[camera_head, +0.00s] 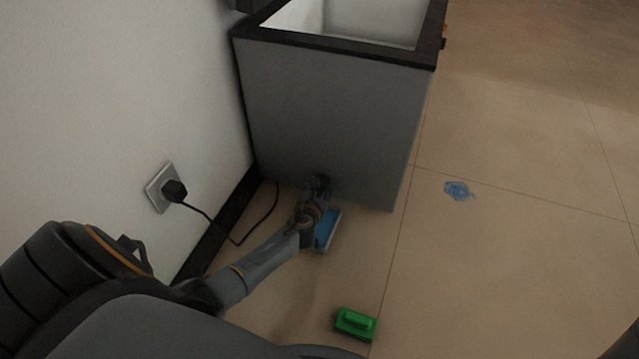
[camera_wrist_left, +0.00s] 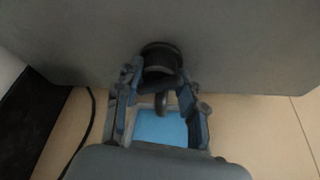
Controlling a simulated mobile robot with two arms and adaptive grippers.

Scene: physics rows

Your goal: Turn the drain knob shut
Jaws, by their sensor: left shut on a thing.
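The drain knob (camera_wrist_left: 160,60) is a dark round piece low on the side of a grey cabinet (camera_head: 325,115). In the left wrist view my left gripper (camera_wrist_left: 160,85) has its fingers on both sides of the knob and is shut on it. In the head view my left gripper (camera_head: 318,185) is at the cabinet's lower face and hides the knob. Which way the knob is turned cannot be told. A blue tray (camera_head: 328,230) lies on the floor below the gripper; it also shows in the left wrist view (camera_wrist_left: 160,128). My right gripper is not in view.
A white basin (camera_head: 370,20) is set in the cabinet's dark-rimmed top. A black plug (camera_head: 174,190) sits in a wall socket, and its cord runs along the floor to the cabinet. A green block (camera_head: 355,323) and a blue puddle-like patch (camera_head: 459,190) are on the floor.

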